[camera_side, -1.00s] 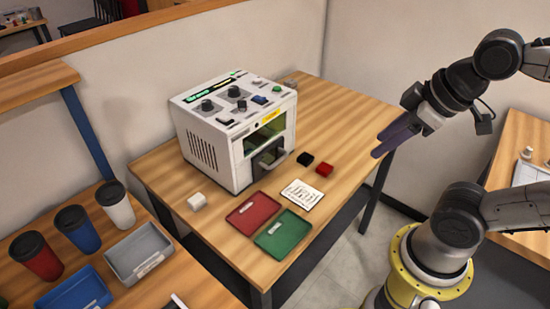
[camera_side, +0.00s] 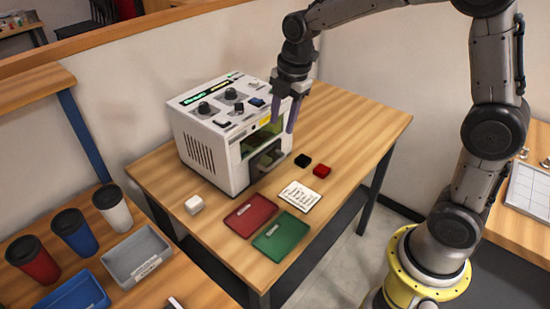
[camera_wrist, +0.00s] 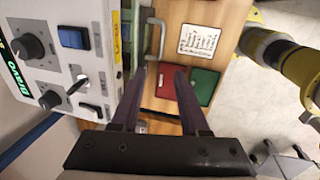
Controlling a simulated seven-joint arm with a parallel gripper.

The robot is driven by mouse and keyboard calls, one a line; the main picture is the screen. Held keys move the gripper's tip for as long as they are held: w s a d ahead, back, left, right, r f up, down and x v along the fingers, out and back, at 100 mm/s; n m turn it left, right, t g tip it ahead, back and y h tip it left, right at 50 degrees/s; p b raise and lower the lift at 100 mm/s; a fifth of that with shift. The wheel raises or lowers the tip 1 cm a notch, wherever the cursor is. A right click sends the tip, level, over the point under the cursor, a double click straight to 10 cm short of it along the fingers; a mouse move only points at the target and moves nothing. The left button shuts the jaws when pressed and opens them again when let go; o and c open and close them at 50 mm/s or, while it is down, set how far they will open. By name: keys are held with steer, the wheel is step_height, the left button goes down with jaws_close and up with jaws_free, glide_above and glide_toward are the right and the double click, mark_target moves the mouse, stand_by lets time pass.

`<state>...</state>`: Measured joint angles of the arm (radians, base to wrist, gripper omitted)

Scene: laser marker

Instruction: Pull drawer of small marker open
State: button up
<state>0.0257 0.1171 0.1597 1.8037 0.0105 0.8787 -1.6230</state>
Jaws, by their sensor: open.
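The small laser marker (camera_side: 207,150) is a white box with knobs and switches on top, standing on the wooden table. Its drawer handle (camera_side: 275,162) is low on the front, partly in shadow; the drawer looks shut. In the wrist view the marker (camera_wrist: 72,15) fills the upper left, and the grey handle (camera_wrist: 161,42) shows just beyond my fingers. My gripper (camera_side: 283,124) is open and empty, fingers pointing down, in front of the marker's upper front edge and above the handle. It does not appear to touch the handle. In the wrist view its fingertips (camera_wrist: 161,69) are spread apart.
A printed card (camera_side: 300,196), a red tray (camera_side: 250,215) and a green tray (camera_side: 281,238) lie in front. The table's right side is clear.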

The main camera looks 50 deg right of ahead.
mark_target(274, 164)
steer(key=f, duration=0.4)
steer(key=w+f, duration=0.1)
steer(key=f, duration=0.4)
steer(key=w+f, duration=0.1)
steer(key=f, duration=0.3)
steer(key=shift+w+f, duration=0.2)
steer(key=shift+f, duration=0.1)
jaws_close()
stand_by(0.9)
